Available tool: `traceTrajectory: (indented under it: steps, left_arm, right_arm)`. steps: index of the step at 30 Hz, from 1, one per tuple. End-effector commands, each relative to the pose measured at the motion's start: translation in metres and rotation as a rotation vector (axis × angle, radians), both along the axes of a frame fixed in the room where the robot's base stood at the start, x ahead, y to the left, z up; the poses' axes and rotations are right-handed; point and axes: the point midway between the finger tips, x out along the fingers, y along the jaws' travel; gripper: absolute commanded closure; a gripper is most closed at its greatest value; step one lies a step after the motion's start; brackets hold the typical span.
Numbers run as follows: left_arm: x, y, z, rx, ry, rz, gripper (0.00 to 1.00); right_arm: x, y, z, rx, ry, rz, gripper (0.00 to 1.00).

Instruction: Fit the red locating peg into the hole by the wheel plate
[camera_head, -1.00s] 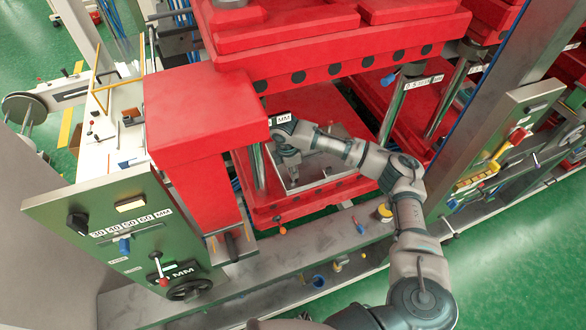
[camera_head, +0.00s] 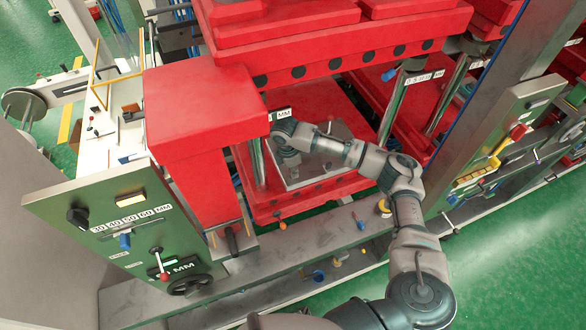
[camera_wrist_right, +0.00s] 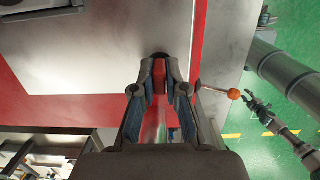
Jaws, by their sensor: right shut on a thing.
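My right gripper (camera_head: 290,165) is inside the red press, low over the grey metal plate (camera_head: 335,165); its fingers are mostly hidden by the wrist in the head view. In the right wrist view my right gripper (camera_wrist_right: 160,82) is shut on a small red piece, the red peg (camera_wrist_right: 158,71), held between the fingertips. A dark round spot at the tips lies over the metal plate's edge; I cannot tell whether it is a hole. A black handwheel (camera_head: 188,287) is on the green panel. My left gripper (camera_wrist_right: 260,105) appears small at the right of the wrist view, its jaws unclear.
The red press block (camera_head: 205,120) stands left of my gripper, and the red upper platen (camera_head: 340,45) hangs above it. An orange-knobbed lever (camera_wrist_right: 232,94) sticks out beside the right finger in the wrist view. A grey ledge (camera_head: 300,245) runs along the front.

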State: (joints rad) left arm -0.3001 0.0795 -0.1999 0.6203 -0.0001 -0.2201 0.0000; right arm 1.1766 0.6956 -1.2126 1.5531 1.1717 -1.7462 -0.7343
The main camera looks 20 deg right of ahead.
Motion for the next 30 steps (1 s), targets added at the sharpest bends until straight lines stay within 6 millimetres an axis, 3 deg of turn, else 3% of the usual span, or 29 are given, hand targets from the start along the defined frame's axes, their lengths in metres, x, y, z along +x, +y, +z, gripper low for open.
traceTrajectory:
  steps: [7, 9, 11, 12, 23, 30]
  left_arm:
    - [0.000, 0.000, 0.000, 0.000, 0.000, 0.000, 0.60]
    - [0.000, 0.000, 0.000, 0.000, 0.000, 0.000, 0.60]
    - [0.000, 0.000, 0.000, 0.000, 0.000, 0.000, 0.60]
    - [0.000, 0.000, 0.000, 0.000, 0.000, 0.000, 0.60]
    - [-0.002, 0.003, 0.000, 0.003, 0.000, 0.000, 0.60]
    - [-0.001, 0.001, 0.000, 0.001, -0.001, 0.000, 0.60]
  right_arm:
    - [0.000, 0.000, -0.006, -0.001, 0.000, 0.000, 1.00]
    - [0.000, 0.000, -0.006, -0.001, 0.000, 0.000, 0.75]
    - [0.000, 0.000, -0.007, -0.001, 0.000, 0.000, 0.60]
    - [0.000, 0.000, -0.007, -0.001, 0.001, 0.000, 0.59]
    - [0.000, 0.001, -0.004, 0.000, 0.000, 0.001, 0.59]
    - [0.001, 0.006, 0.038, 0.002, -0.004, 0.001, 0.59]
